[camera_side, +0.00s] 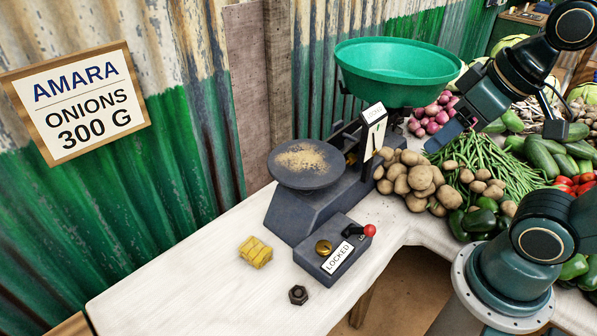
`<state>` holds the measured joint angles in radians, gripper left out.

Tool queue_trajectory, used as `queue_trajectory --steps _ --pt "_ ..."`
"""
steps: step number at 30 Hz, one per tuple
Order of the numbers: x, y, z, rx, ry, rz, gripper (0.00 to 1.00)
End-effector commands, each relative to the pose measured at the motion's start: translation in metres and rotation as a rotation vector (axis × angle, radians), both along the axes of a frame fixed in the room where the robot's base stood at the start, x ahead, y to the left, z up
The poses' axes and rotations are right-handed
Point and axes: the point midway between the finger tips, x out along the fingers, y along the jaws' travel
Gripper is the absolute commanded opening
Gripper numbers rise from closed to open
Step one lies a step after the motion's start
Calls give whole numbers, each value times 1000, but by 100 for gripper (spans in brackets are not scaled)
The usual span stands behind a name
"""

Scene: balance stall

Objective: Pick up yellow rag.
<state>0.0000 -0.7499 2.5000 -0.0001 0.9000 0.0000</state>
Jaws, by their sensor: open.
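The yellow rag (256,252) is a small folded bundle lying on the pale table, left of the lock box and in front of the balance. My gripper (497,134) is high at the right, above the vegetables and far from the rag. Its jaws are open, and I see nothing held between them. Nothing covers the rag.
The balance (300,222) has a dark pan (306,163) with brown powder and a green bowl (397,72). A box marked LOCKED (335,250) with a red-knobbed lever stands right of the rag. A nut (298,295) lies nearby. Potatoes (418,180) crowd the right. The table's left is clear.

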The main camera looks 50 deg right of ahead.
Motion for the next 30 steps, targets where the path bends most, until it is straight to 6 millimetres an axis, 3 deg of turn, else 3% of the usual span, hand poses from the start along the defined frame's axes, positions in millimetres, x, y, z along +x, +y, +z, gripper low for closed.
queue_trajectory --steps 8,12,13,23,30 --pt "0 0 0 0 0 0 60" --pt "0 0 0 0 0 0 87" --pt "0 0 0 0 0 0 89" --pt "1 0 0 3 1 -3 89" --pt "16 4 4 38 26 -57 89"
